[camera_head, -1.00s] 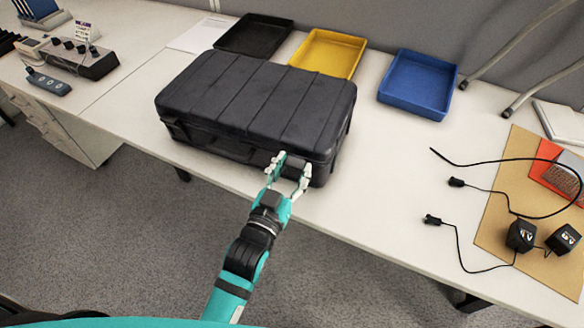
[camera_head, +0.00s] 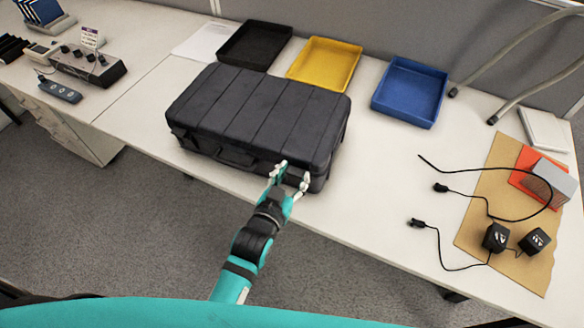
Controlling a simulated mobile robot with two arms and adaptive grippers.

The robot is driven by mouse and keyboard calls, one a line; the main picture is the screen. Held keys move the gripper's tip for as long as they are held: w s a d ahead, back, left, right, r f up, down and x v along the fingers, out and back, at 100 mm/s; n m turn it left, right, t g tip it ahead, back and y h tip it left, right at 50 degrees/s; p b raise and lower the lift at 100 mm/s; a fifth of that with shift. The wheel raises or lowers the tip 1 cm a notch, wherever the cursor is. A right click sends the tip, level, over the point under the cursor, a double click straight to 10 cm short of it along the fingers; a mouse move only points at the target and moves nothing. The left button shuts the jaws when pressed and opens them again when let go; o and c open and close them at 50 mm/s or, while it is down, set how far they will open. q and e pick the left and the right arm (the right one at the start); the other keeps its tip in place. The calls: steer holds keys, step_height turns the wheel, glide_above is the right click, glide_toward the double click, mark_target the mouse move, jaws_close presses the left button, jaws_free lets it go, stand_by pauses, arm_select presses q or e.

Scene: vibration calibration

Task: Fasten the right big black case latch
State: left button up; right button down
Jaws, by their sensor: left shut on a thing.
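The big black case (camera_head: 255,115) lies flat on the white table near its front edge, with its ribbed lid down. Its handle (camera_head: 236,157) shows on the front face. My left gripper (camera_head: 294,175) is at the right part of the case's front face, one finger on each side of the right latch, and shut on it. The latch itself is mostly hidden by the fingers and too small to tell its position. My right gripper is not in view.
Black (camera_head: 255,45), yellow (camera_head: 325,63) and blue (camera_head: 409,92) trays stand behind the case. The table between case and cables is clear.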

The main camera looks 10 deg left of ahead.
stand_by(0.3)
arm_select(q)
steer(key=o, duration=1.2)
steer(key=shift+c, duration=0.2)
steer(key=shift+s, duration=0.1)
steer(key=v, duration=1.2)
